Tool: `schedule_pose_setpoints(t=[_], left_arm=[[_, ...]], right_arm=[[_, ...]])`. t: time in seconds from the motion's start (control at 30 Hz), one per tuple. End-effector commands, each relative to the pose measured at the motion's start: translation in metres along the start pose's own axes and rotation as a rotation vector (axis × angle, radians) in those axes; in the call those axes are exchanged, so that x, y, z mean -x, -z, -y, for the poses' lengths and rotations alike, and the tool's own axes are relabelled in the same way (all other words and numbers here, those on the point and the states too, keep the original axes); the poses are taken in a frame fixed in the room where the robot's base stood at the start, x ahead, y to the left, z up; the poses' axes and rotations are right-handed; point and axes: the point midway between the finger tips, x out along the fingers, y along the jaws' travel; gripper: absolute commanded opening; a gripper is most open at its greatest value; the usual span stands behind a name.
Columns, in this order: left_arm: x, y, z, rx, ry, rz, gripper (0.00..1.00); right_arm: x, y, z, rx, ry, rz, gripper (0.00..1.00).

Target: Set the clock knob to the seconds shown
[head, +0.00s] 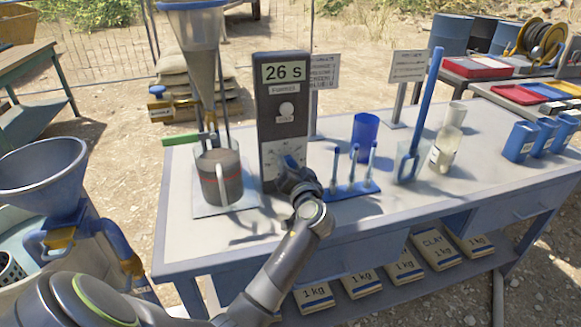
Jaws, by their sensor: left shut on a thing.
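The dark upright clock box (268,108) stands on the table, left of the middle of the head view. Its display (283,71) reads "26 S", with a round pale button (286,109) below. A pale dial face (284,153) sits low on its front. My left gripper (288,176) is at the lower front of the box, just under the dial face, and is shut on the clock knob. The knob itself and its pointer are hidden behind the gripper. My right gripper is not in view.
Left of the box, a funnel (195,50) hangs over a jug of grey mud (219,178). To the right stand a blue rack (352,190) with several small tools, a blue cup (366,131) and a tall blue-handled tool (432,90). The table's front right (480,200) is clear.

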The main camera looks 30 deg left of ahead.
Motion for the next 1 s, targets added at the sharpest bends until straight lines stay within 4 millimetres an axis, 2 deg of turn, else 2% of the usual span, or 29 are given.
schedule_pose_setpoints(t=[0.43,0.83,0.87,1.0], left_arm=[[0.0,0.001,-0.001,-0.428,-0.001,0.001,0.18],[0.0,0.0,-0.002,-0.473,0.001,0.0,0.18],[0.0,0.0,-0.002,-0.473,0.001,0.0,0.43],[0.0,0.0,-0.002,-0.472,0.001,0.0,0.61]], right_arm=[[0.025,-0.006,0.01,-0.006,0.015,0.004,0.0],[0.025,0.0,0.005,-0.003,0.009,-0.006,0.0],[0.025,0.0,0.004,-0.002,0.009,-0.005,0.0],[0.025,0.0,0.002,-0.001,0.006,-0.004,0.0]])
